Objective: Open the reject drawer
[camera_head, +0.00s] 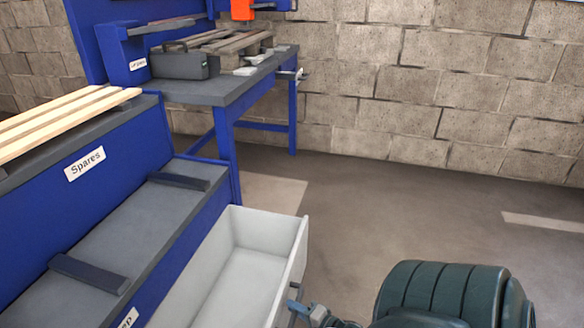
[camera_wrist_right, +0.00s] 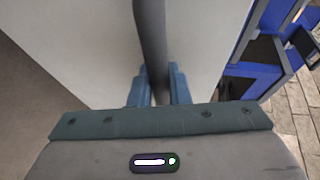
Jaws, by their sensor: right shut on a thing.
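The drawer (camera_head: 245,275) is a pale grey, open-topped box standing out from the blue cabinet at the bottom middle of the head view. Its inside looks empty where it shows. My right gripper (camera_head: 304,310) is at the outer side of its front panel, low in the head view. In the right wrist view my right gripper (camera_wrist_right: 159,85) is shut on the dark bar handle (camera_wrist_right: 150,35), which runs between the fingers in front of the pale drawer front (camera_wrist_right: 205,45). The near end of the drawer is cut off by the frame edge. My left gripper is not in view.
The blue cabinet (camera_head: 110,205) has a "Spares" label and dark handles, with wooden slats (camera_head: 60,120) on top. A blue workbench (camera_head: 225,90) behind holds a dark toolbox (camera_head: 185,63) and pallet pieces.

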